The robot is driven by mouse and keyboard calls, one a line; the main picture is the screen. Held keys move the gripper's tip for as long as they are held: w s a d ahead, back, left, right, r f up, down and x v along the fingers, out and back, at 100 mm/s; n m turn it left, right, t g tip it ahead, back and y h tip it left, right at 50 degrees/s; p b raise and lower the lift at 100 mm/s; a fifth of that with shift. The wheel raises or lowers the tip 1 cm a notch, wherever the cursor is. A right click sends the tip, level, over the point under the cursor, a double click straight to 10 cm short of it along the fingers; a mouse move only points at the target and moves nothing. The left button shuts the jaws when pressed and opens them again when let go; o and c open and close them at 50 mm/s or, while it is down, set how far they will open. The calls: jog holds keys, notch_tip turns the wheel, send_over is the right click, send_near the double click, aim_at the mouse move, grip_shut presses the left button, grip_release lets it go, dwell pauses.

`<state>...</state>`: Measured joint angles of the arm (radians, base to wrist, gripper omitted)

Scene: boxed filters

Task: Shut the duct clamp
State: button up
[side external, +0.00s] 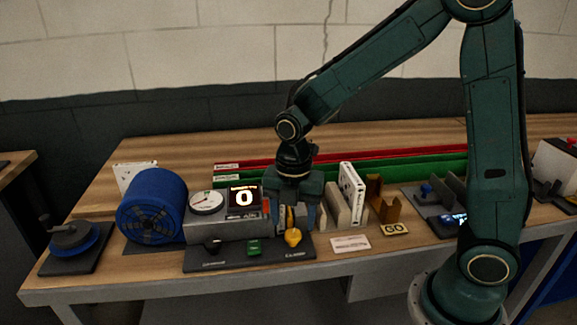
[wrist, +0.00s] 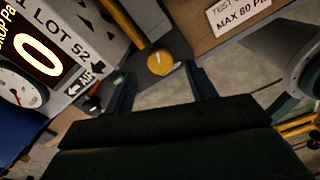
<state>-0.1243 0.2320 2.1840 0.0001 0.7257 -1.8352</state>
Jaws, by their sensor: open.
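The test rig (side external: 225,228) is a grey box with a round gauge and a display reading 0. A yellow knob (side external: 293,237) stands at the right end of its dark base, above a small label that seems to read CLAMP. The knob also shows in the wrist view (wrist: 160,62), with a yellow bar (wrist: 122,20) beyond it. My gripper (side external: 297,222) points down, close behind the knob. In the wrist view its two fingers (wrist: 161,78) are apart and empty, with the knob just beyond the gap between them. The clamp's own state is hard to tell.
A blue duct roll (side external: 152,207) stands left of the rig. A black knob (side external: 212,245) and a green button (side external: 253,247) sit on the base. Upright white filter boxes (side external: 351,194), a brown holder (side external: 383,200) and a GO tag (side external: 394,229) stand close on the right.

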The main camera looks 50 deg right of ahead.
aim_at(292, 234)
notch_tip(292, 234, up, 10)
jog(key=shift+r, duration=0.2)
jog(key=shift+a, duration=0.1)
jog(key=shift+c, duration=0.2)
dwell(0.3)
jog(key=a+f+m+h, duration=0.1)
jog(key=a+m+h, duration=0.3)
jog(key=a, duration=0.2)
jog(key=shift+h, duration=0.3)
jog(key=shift+f, duration=0.15)
jog(key=x, duration=1.3)
jog(key=shift+f, duration=0.25)
